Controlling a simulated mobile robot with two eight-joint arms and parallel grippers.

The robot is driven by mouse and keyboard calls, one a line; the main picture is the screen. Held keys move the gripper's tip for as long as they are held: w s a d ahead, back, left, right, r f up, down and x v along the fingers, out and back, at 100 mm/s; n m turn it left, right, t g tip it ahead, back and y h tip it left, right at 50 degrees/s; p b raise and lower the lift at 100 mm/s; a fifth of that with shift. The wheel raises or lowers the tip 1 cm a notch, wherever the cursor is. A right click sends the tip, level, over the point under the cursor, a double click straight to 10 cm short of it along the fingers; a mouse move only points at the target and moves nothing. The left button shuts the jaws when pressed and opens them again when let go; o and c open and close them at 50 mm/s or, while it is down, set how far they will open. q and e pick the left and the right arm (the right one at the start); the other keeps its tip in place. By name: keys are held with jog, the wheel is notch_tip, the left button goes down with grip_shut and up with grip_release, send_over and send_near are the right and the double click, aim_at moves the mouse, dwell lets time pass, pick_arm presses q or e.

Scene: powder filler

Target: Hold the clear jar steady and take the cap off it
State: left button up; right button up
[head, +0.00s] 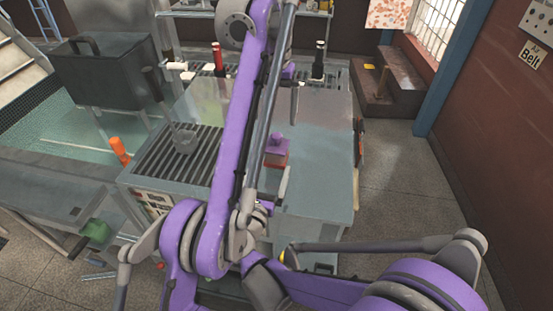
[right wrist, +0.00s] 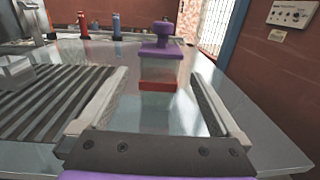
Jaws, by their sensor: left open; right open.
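The clear jar (head: 277,159) with red at its bottom stands upright on the grey worktop. Its purple knobbed cap (head: 276,141) is on top. In the right wrist view the jar (right wrist: 158,70) and cap (right wrist: 163,29) are just beyond the open fingers. My right gripper (right wrist: 158,98) is low over the worktop, one pale finger on each side of the view, with nothing between them. In the head view it is mostly hidden behind my left arm. My left gripper (head: 289,104) is above the jar, pointing down, empty and apart from the cap; my arm partly hides it.
A slatted grate (head: 160,160) with a clear beaker (head: 185,141) is left of the jar. A dark bin (head: 100,72) is at the far left. The worktop right of the jar is clear.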

aim_at(274, 158)
jog(key=x, duration=0.8)
jog(key=shift+w, duration=0.1)
grip_shut()
grip_release()
